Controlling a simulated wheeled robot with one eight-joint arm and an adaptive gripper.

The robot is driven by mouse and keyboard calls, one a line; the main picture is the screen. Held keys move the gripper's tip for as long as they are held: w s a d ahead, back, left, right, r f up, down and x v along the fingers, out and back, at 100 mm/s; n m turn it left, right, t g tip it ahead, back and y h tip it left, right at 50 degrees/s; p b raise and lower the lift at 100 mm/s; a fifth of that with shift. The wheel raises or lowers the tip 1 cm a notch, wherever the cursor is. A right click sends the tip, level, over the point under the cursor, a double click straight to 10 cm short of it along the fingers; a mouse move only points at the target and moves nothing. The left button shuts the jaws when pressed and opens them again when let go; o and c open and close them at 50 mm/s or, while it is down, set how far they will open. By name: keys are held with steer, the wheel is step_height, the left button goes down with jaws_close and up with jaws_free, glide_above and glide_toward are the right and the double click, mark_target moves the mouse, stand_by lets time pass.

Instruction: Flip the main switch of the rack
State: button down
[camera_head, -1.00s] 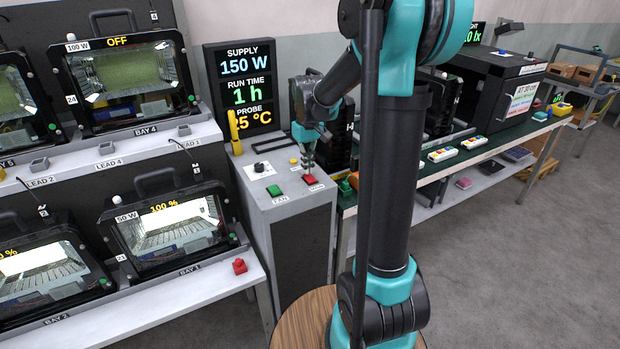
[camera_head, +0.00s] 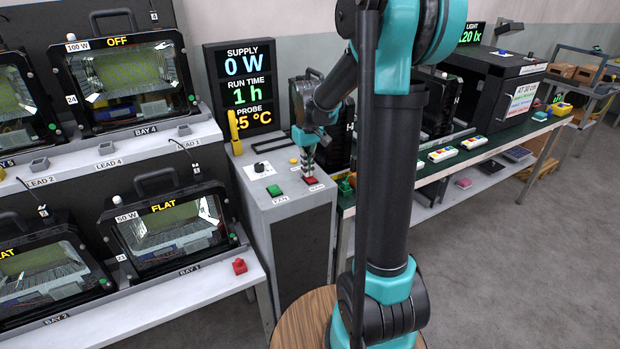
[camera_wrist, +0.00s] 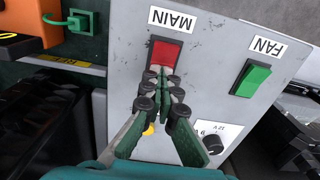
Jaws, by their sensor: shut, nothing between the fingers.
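The red main switch (camera_wrist: 165,53) sits under the label MAIN on the grey control cabinet's top in the wrist view. It also shows in the head view (camera_head: 312,181), below my gripper. My gripper (camera_wrist: 166,78) is shut and empty, its fingertips at the near edge of the red switch; I cannot tell whether they touch it. In the head view my gripper (camera_head: 308,168) points down at the switch. The supply display (camera_head: 247,65) reads 0 W. The lamp in bay 1 (camera_head: 165,230) reads FLAT and its face is dim.
The green fan switch (camera_wrist: 252,79) lies beside the red one, with a black knob (camera_wrist: 213,142) nearby. A yellow upright handle (camera_head: 234,132) stands at the cabinet's back left. A green bench (camera_head: 405,169) with several small boxes runs to the right.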

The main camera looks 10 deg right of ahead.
steer(key=shift+r, duration=3.55)
steer(key=shift+s+f, duration=0.1)
steer(key=s+d+f+m+t, duration=0.1)
steer(key=s+d+f+t, duration=0.1)
steer(key=s+f, duration=0.5)
steer(key=s+d+f+m+t, duration=0.2)
steer(key=s+f, duration=0.4)
steer(key=s, duration=0.9)
steer(key=shift+f+m, duration=0.3)
steer(key=shift+f, duration=0.05)
